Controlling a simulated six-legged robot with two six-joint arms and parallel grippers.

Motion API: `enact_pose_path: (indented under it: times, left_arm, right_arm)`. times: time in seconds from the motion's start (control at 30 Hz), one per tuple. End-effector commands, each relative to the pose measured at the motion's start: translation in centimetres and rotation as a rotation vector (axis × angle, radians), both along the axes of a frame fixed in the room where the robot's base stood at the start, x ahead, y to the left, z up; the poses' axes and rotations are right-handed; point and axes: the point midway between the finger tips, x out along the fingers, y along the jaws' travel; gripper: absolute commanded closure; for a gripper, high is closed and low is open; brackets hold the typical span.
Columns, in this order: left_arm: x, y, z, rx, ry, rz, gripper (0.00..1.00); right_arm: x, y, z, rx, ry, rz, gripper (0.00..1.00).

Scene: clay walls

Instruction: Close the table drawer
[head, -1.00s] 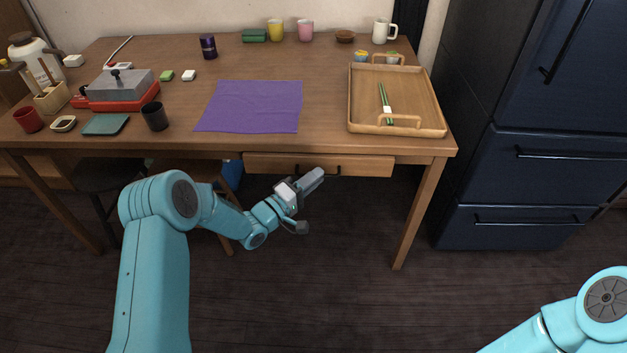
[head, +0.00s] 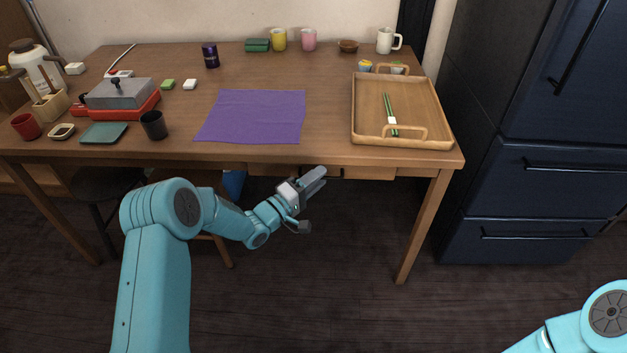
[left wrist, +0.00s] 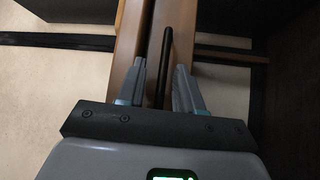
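The table drawer (head: 369,173) is a wooden front just under the table's front edge. Only a narrow strip of it shows in the head view, so I cannot tell whether it is fully shut. My left gripper (head: 320,180) is at the middle of the drawer front and covers part of it. In the left wrist view, the dark bar handle (left wrist: 166,62) runs between the two spread fingers of the left gripper (left wrist: 161,80). The fingers look apart from the bar. My right gripper is out of view.
The table (head: 330,153) carries a purple cloth (head: 252,116), a wooden tray (head: 432,110) with green chopsticks, cups and a red grill. A dark stool (head: 105,180) is below at left. A dark blue cabinet (head: 545,190) stands at right. The floor in front is clear.

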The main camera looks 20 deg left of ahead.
Motion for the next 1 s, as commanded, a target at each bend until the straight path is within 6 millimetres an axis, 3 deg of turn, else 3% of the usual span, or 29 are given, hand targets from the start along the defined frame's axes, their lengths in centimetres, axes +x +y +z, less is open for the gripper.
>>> enact_pose_path:
  times: [0.17,0.7,1.0]
  left_arm:
    - [-1.3,0.8,-0.2,0.0,0.004,0.0,0.64]
    - [-12.3,7.1,-1.9,-0.001,0.001,0.003,0.64]
    - [-14.0,8.0,-2.2,0.001,-0.003,0.0,0.64]
  right_arm:
    - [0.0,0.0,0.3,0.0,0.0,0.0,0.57]
    - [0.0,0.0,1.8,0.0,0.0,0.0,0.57]
    - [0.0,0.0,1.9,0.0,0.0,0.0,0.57]
